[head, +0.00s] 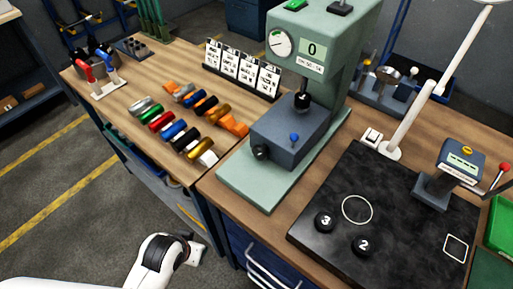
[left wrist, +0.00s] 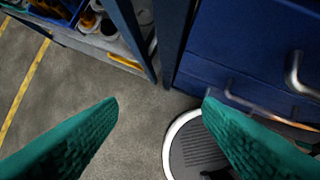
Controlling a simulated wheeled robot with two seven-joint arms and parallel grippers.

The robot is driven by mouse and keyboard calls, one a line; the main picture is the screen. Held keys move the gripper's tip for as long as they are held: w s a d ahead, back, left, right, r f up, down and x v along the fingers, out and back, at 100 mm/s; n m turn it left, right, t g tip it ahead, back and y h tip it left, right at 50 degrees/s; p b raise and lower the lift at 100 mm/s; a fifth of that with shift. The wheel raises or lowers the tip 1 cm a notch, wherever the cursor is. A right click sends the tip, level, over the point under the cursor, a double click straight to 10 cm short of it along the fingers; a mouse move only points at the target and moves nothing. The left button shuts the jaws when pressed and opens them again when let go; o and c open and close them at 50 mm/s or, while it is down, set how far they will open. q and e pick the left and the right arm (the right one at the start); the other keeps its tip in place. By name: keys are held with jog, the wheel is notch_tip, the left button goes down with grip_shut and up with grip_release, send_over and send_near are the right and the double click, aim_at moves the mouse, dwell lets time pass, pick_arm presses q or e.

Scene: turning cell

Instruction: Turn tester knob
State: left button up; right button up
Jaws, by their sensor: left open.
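The green tester (head: 325,50) stands on the bench with a round dial and a display showing 0. A black ball-shaped piece (head: 302,100) sits above the block. My left arm reaches in at the bottom of the head view, below and left of the tester, its hand largely hidden. In the left wrist view my left gripper (left wrist: 160,105) is open and empty, pointing down past the bench front. My right gripper is not in view.
Coloured cylindrical parts (head: 172,130) lie in rows on the wooden bench left of the tester. A black plate (head: 400,215) with weights marked 3 and 2 lies to the right. Blue drawers (left wrist: 250,50) with metal handles are close to my left gripper. The floor is open at left.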

pick_arm(q)
notch_tip(320, 180, up, 9)
jog(key=w+t, duration=0.2)
jog(key=m+t+h+p, duration=0.1)
jog(key=m+t+h, duration=0.4)
jog(key=h, duration=0.2)
send_near(258, 153)
jog(key=p+x, duration=0.2)
jog(key=x, duration=0.6)
jog(key=shift+a, duration=0.1)
jog(key=shift+w+d+f, duration=0.25)
jog(key=shift+w+d, duration=0.1)
jog(key=shift+w, duration=0.1)
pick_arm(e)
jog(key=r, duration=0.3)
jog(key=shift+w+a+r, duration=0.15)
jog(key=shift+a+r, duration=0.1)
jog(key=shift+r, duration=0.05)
pick_arm(q)
jog(key=c, duration=0.9)
jog(key=shift+c, duration=0.2)
